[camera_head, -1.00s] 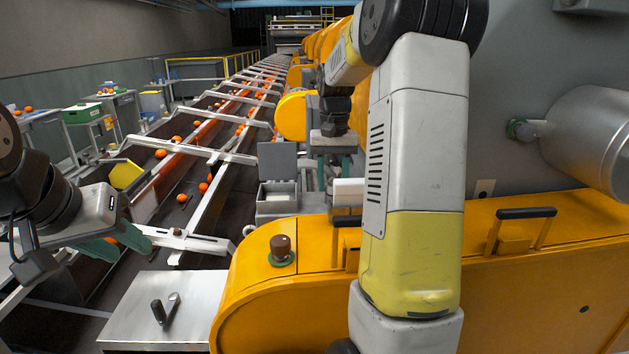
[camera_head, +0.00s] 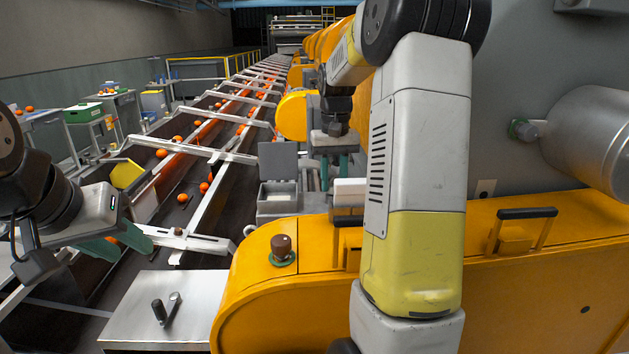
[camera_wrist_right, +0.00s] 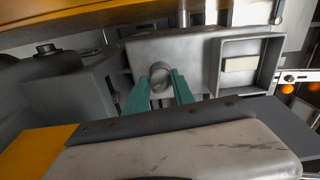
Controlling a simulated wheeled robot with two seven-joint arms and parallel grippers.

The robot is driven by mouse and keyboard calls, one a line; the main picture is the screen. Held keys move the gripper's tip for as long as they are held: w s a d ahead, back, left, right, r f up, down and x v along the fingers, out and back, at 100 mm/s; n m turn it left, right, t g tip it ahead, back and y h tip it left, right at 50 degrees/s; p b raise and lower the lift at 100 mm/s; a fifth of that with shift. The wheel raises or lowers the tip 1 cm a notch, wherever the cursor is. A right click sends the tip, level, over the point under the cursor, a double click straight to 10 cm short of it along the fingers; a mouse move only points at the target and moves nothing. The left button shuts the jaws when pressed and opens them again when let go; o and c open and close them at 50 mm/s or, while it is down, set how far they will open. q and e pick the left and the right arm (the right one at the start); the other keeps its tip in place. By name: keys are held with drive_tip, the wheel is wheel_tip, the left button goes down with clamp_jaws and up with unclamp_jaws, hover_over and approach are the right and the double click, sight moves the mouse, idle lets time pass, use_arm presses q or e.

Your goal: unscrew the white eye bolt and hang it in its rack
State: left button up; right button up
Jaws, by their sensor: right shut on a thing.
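My right gripper (camera_head: 334,172) points down behind my right forearm, above the far side of the yellow housing. In the right wrist view its green fingers (camera_wrist_right: 160,88) are shut on a pale grey, round-ended piece (camera_wrist_right: 158,72), which I take to be the eye bolt. It stands against a grey metal block; its eye and thread cannot be made out. I cannot make out the bolt's rack for certain.
A grey box with a raised lid (camera_head: 278,192) stands left of my right gripper; its tray with a pale block shows in the wrist view (camera_wrist_right: 218,72). The yellow housing (camera_head: 270,300) carries a brown knob (camera_head: 281,246) and black handles. A steel plate (camera_head: 130,305) lies front left.

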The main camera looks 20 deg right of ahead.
drive_tip(key=n, duration=0.4)
drive_tip(key=shift+d+n, duration=0.1)
drive_tip(key=shift+n, duration=0.3)
drive_tip(key=n, duration=0.3)
drive_tip(key=o, duration=0.7)
drive_tip(key=shift+o, duration=0.2)
